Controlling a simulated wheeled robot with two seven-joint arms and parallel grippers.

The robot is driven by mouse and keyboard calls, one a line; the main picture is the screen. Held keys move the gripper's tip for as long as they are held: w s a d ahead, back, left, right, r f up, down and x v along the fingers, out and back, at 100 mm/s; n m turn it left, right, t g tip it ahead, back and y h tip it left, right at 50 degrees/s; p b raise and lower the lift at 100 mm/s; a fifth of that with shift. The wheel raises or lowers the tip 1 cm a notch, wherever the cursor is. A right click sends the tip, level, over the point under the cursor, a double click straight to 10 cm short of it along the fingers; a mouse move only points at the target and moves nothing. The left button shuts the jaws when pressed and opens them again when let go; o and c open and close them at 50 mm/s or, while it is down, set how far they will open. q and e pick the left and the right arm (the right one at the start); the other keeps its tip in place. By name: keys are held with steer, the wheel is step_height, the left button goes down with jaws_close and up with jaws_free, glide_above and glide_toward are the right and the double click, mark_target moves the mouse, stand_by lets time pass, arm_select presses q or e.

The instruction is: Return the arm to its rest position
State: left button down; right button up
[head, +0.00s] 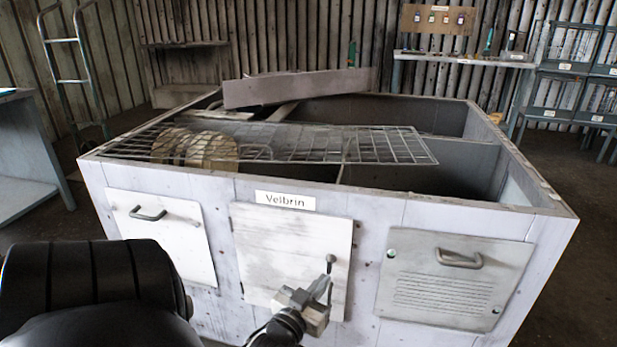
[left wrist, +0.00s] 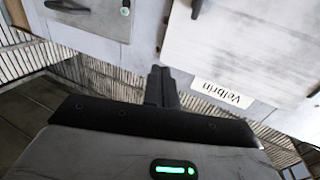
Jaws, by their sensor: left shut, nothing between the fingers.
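My left gripper (head: 312,303) is low in the head view, in front of the lower right part of the middle white door (head: 280,250). In the left wrist view its two dark fingers (left wrist: 160,84) are together with nothing between them. I cannot tell from the head view how far the gripper is from the door. The door looks closed. My right gripper is not in view.
The large grey housing (head: 375,215), labelled "Velbrin" (head: 285,200), fills the middle. A left panel (head: 165,230) and a louvred right panel (head: 450,285) have handles. A wire grille (head: 370,145) and a loose board (head: 295,87) lie across its open top. A workbench (head: 465,60) stands behind.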

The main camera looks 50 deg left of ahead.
arm_select(q)
steer(key=shift+v, duration=2.2)
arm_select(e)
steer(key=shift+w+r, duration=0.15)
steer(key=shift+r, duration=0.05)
